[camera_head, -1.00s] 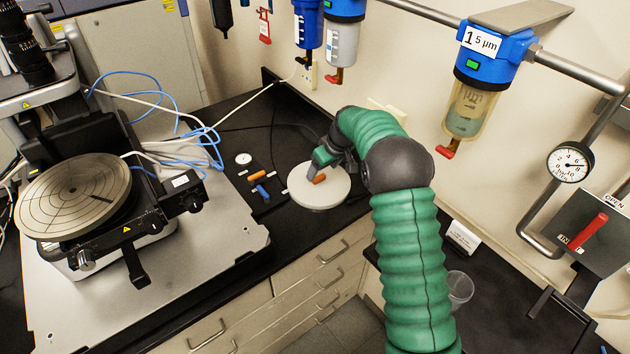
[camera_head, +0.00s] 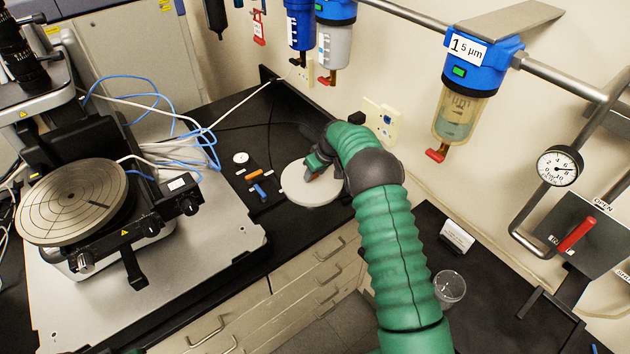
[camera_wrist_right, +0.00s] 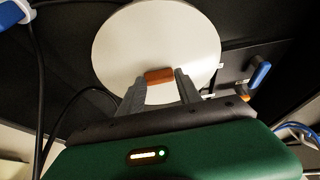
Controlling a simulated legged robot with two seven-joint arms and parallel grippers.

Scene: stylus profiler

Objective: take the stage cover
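The stage cover (camera_head: 305,193) is a white round disc with a small orange-brown handle, lying flat on the black bench right of the profiler. In the right wrist view the cover (camera_wrist_right: 130,35) fills the top middle, with its handle (camera_wrist_right: 159,76) near the lower rim. My right gripper (camera_head: 313,174) is down at the handle. In the wrist view its two fingers (camera_wrist_right: 160,80) stand one on each side of the handle, and a narrow gap seems to show at the right finger. In the head view the gripper partly hides the handle. My left gripper is not in view.
The profiler with its round grey stage (camera_head: 72,202) stands at left on a metal plate. Filters (camera_head: 465,85) hang on the wall. A clear beaker (camera_head: 449,287) stands at right.

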